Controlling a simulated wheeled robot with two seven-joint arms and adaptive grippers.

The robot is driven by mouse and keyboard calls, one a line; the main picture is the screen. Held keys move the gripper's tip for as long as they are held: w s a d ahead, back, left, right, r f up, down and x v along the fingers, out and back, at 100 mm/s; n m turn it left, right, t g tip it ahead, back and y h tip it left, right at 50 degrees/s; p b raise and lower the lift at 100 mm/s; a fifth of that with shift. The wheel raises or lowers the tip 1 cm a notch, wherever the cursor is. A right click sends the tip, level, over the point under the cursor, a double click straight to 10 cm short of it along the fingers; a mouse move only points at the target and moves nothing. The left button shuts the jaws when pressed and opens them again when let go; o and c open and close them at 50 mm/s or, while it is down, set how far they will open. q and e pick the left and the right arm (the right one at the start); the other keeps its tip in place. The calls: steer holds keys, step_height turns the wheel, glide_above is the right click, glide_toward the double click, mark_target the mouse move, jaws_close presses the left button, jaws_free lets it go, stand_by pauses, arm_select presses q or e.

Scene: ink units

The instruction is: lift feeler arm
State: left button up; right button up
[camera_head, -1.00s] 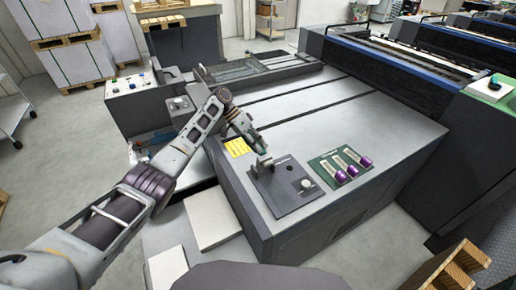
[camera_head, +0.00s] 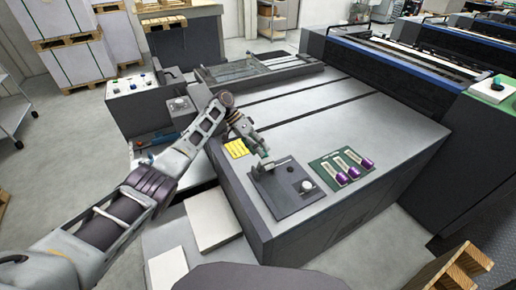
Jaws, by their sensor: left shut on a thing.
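The feeler arm (camera_head: 268,163) is a small grey lever on a dark panel (camera_head: 296,201) at the front of the grey machine top. My left gripper (camera_head: 262,153) comes in from the left over the machine and is shut on the upper end of the feeler arm. The fingers hide part of it, and its exact tilt is too small to tell. A round pale knob (camera_head: 307,186) sits on the same panel, right of the feeler arm. My right gripper is not in view.
A green plate (camera_head: 328,178) with several purple-ended tubes lies right of the panel. A yellow label (camera_head: 236,149) is beside my left forearm. A control box with buttons (camera_head: 130,87) stands behind left. The machine top (camera_head: 340,115) behind the panel is bare.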

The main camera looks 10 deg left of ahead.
arm_select(q)
steer(key=shift+a+f, duration=0.25)
steer(key=shift+f, duration=0.3)
steer(key=shift+a+r, duration=0.2)
steer(key=shift+r, duration=0.1)
steer(key=shift+c, duration=0.6)
steer(key=v, duration=1.2)
steer(key=shift+d+r, duration=0.25)
steer(key=shift+d, duration=0.15)
